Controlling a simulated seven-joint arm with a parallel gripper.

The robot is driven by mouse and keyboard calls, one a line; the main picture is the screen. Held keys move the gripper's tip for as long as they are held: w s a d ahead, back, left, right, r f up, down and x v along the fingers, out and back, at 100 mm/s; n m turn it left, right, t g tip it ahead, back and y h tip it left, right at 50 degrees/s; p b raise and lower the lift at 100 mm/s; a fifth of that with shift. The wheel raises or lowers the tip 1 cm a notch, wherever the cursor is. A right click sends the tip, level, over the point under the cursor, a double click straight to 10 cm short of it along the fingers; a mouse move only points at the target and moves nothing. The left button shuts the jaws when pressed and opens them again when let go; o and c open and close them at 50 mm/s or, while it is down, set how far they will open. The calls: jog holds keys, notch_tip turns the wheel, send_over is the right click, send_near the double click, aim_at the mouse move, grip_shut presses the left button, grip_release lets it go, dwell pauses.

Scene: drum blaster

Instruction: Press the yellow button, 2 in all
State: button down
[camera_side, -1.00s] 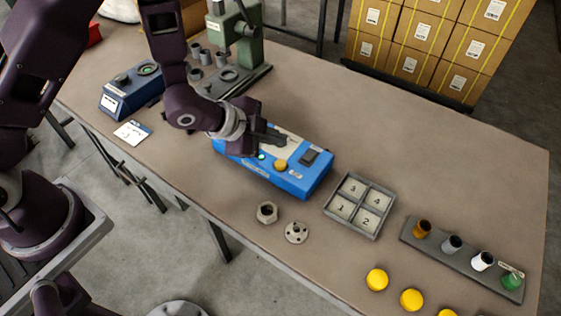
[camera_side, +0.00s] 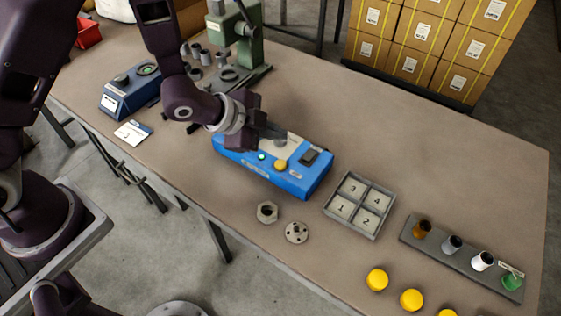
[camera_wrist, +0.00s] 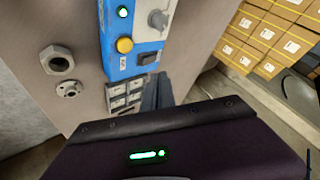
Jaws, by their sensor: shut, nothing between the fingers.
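The blue box (camera_side: 295,184) lies on the table with a yellow button (camera_side: 281,165) on its top. A lit green lamp (camera_side: 262,156) is left of the button and a black switch (camera_side: 310,157) is to its right. My gripper (camera_side: 277,133) is shut and empty, above the back of the box and apart from the yellow button. In the wrist view the yellow button (camera_wrist: 125,45) and green lamp (camera_wrist: 122,12) are unobstructed. The dark fingers (camera_wrist: 157,92) show beside the lower right of the box there.
A nut (camera_side: 267,212) and a flange (camera_side: 297,232) lie in front of the box. A numbered tray (camera_side: 334,212) is to the right, with a rack (camera_side: 433,242) of bottles beyond. Loose yellow discs (camera_side: 377,279) lie near the front edge. A green press (camera_side: 249,50) stands behind.

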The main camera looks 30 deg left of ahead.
aim_at(277, 165)
jog(key=shift+f, duration=3.35)
jog(key=shift+f, duration=0.4)
jog(key=shift+f, duration=0.45)
jog(key=shift+r, duration=0.9)
jog(key=shift+r, duration=2.5)
